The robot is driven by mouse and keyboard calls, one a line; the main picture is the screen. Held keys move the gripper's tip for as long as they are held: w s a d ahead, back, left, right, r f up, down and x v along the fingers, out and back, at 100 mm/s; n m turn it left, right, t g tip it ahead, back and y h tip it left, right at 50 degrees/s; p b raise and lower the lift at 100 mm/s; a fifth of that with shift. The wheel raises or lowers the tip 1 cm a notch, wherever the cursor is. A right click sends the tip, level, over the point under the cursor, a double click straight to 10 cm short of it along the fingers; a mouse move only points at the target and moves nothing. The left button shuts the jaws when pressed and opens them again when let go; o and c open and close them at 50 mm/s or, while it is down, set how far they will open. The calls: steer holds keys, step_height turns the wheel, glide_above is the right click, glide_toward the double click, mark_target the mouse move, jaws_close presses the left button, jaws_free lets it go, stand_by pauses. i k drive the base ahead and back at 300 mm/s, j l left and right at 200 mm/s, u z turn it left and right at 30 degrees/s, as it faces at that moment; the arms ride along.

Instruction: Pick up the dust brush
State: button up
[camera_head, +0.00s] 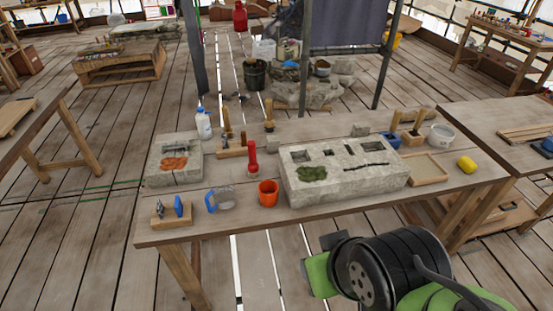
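A wooden worktable (330,212) stands in front of me with small tools on it. I cannot tell for sure which one is the dust brush. Upright wooden-handled tools stand at the back of the table: one in a wooden rack (231,152), one beside it (269,113), and others at the right back (418,122). Any of these could be a brush, but bristles are too small to make out. Part of my green and black arm shows at the bottom right, apart from the tools. My gripper's fingers are not in view.
A large stone block (345,183) and a smaller one (160,178) take up much of the table.

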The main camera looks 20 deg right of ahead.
mark_target(253, 167)
steer(key=i+u, duration=0.5)
steer(key=i+l+u, duration=0.1)
steer(key=i+u, duration=0.15)
steer(key=u, duration=0.2)
steer(key=i+l+u, duration=0.3)
steer(key=u, duration=0.2)
steer(key=i, duration=0.05)
